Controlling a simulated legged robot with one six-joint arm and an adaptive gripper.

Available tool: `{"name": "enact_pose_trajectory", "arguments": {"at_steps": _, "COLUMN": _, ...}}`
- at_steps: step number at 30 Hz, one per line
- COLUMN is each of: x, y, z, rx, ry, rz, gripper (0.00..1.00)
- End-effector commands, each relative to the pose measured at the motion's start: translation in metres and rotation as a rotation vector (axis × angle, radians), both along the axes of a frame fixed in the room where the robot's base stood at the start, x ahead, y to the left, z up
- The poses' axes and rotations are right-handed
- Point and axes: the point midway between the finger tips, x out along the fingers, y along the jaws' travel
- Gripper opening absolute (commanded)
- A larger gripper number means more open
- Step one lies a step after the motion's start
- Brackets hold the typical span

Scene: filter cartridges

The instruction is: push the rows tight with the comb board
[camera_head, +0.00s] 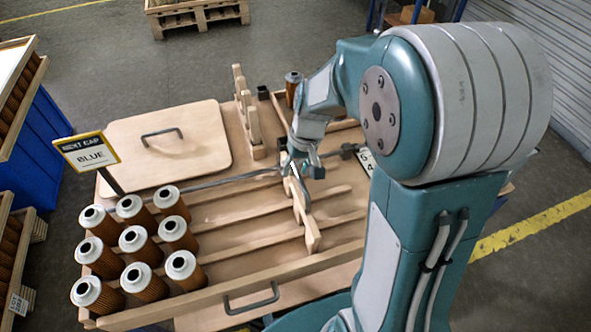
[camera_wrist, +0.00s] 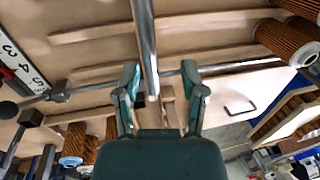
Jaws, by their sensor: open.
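The comb board (camera_head: 311,237), a light wooden piece with a thin curved metal handle, stands across the lanes right of the cartridges in the head view. My gripper (camera_head: 300,168) is over its far end, partly hidden by my arm. In the wrist view my gripper (camera_wrist: 160,78) has its two fingers apart, with a metal bar (camera_wrist: 147,45) passing between them; I cannot tell whether they touch it. Several orange filter cartridges (camera_head: 140,247) with white caps stand in three rows at the left end of the lanes. Some show at the wrist view's upper right (camera_wrist: 288,40).
A wooden lid (camera_head: 195,130) with a dark handle lies at the back left. A second upright toothed wooden piece (camera_head: 250,125) stands behind the lanes, and a lone cartridge (camera_head: 293,90) behind that. A metal rod (camera_head: 228,181) crosses the tray. Lanes between cartridges and comb board are clear.

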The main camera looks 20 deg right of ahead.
Motion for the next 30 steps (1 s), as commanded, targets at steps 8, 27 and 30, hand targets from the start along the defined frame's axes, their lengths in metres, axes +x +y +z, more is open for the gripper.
{"name": "enact_pose_trajectory", "arguments": {"at_steps": 8, "x": 0.0, "y": -0.002, "z": -0.011, "rx": 0.003, "ry": -0.001, "rz": -0.002, "gripper": 0.53}}
{"name": "enact_pose_trajectory", "arguments": {"at_steps": 27, "x": -0.001, "y": 0.007, "z": -0.011, "rx": 0.001, "ry": 0.002, "rz": -0.001, "gripper": 0.0}}
{"name": "enact_pose_trajectory", "arguments": {"at_steps": 30, "x": -0.001, "y": 0.019, "z": -0.011, "rx": 0.001, "ry": 0.001, "rz": 0.003, "gripper": 0.0}}
